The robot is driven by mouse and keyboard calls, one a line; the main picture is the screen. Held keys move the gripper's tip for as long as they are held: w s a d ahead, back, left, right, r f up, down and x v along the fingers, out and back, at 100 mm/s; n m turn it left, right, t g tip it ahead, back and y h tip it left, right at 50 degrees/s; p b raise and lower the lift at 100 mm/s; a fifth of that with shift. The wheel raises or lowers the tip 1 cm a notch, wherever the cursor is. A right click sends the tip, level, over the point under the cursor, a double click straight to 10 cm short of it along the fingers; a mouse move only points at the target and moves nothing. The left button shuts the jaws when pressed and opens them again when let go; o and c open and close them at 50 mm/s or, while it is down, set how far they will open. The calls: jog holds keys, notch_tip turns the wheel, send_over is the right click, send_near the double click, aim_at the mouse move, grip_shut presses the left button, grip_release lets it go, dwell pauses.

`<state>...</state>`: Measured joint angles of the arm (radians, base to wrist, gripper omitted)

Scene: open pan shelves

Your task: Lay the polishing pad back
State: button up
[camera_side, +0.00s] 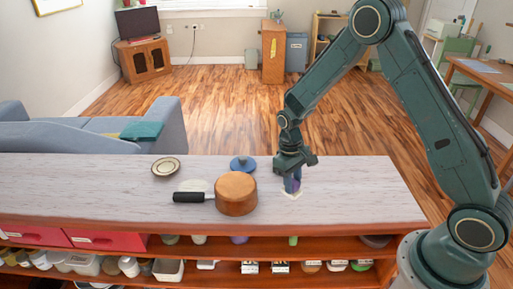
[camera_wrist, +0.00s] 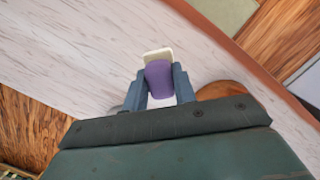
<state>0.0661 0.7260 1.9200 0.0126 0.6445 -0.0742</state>
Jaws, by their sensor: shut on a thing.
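My gripper (camera_side: 292,186) is shut on a purple piece (camera_side: 296,185), which I take to be the polishing pad. It points down low over the right part of the countertop. In the wrist view the purple piece (camera_wrist: 159,78) sits between the two blue-grey fingers of my gripper (camera_wrist: 160,88). A flat cream piece (camera_wrist: 157,53) shows just beyond it. In the side view this cream piece (camera_side: 291,195) is at the counter surface under the fingers. I cannot tell whether it is part of the pad or a separate thing.
On the countertop (camera_side: 350,185), left of my gripper, stand a round wooden block (camera_side: 236,194), a black handle (camera_side: 189,197), a blue knobbed disc (camera_side: 243,164) and a small dish (camera_side: 166,167). Shelves with containers lie below. The counter's right end is clear.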

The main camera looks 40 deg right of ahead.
jog(key=shift+f, duration=2.05)
jog(key=shift+f, duration=0.7)
dwell(0.6)
jog(key=o, duration=0.9)
jog(key=shift+o, duration=0.2)
jog(key=shift+w+r, duration=0.1)
jog(key=shift+r, duration=0.35)
jog(key=shift+r, duration=0.35)
jog(key=shift+w+r, duration=0.1)
jog(key=shift+r, duration=0.2)
jog(key=shift+r, duration=0.35)
